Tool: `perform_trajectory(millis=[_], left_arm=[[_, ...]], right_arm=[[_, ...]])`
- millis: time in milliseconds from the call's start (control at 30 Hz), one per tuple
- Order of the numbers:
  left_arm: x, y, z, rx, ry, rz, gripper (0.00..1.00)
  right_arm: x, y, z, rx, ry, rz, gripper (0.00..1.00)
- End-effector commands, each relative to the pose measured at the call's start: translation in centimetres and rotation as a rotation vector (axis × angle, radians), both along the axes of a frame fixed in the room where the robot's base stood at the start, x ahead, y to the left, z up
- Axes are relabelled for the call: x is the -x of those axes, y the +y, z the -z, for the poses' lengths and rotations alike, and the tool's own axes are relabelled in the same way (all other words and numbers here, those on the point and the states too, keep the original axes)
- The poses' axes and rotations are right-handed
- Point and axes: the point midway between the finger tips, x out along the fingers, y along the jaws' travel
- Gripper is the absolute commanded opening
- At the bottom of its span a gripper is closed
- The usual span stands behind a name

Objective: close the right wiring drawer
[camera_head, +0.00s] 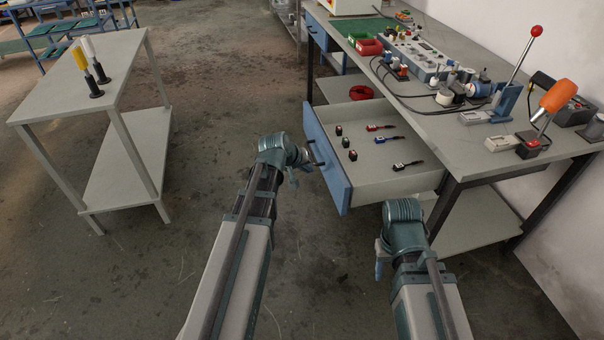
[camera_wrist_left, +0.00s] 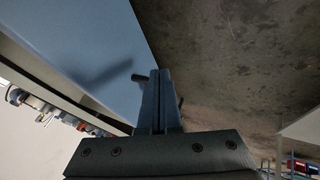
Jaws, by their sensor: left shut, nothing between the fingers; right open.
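The wiring drawer (camera_head: 365,177) on the workbench is pulled well out, with its blue front panel (camera_head: 328,160) facing left. It holds several small parts and short leads. My left gripper (camera_head: 302,166) is just in front of the blue panel, by its dark handle (camera_head: 316,153). In the left wrist view, its fingers (camera_wrist_left: 158,76) are shut and empty, close to the blue panel (camera_wrist_left: 85,45). Whether they touch the panel or handle I cannot tell. My right gripper (camera_head: 380,262) is open, low in front of the bench and right of the drawer front; its fingertips are mostly hidden.
The workbench top (camera_head: 430,130) carries a control panel (camera_head: 410,52), cables, a red-knobbed lever (camera_head: 520,60) and an orange-handled tool (camera_head: 558,97). Another blue drawer (camera_head: 316,32) is farther back. A grey side table (camera_head: 85,75) stands left. The floor between is clear.

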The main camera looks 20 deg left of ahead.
Motion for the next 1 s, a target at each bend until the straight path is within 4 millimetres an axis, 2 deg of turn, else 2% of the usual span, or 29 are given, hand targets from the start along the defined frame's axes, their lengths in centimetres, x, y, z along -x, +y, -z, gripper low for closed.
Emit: perform_trajectory(millis=[33, 100, 333, 867, 1000], left_arm=[[-0.7, -0.2, 1.2, -0.001, 0.000, 0.001, 0.00], [-1.2, -1.2, 0.4, -0.001, 0.000, 0.004, 0.00], [-2.3, -3.1, 0.4, -0.001, 0.000, 0.002, 0.00], [-2.6, -3.6, 0.4, 0.000, 0.001, 0.001, 0.00], [-3.3, -4.5, 0.4, 0.001, 0.000, 0.002, 0.00]], right_arm=[[0.0, 0.0, 1.2, 0.000, 0.000, 0.000, 0.50], [0.0, 0.0, 0.4, 0.000, 0.000, 0.000, 0.50], [0.0, 0.0, 0.4, 0.000, 0.000, 0.000, 0.50], [0.0, 0.0, 0.4, 0.000, 0.000, 0.000, 0.50], [0.0, 0.0, 0.4, 0.000, 0.000, 0.000, 0.50]])
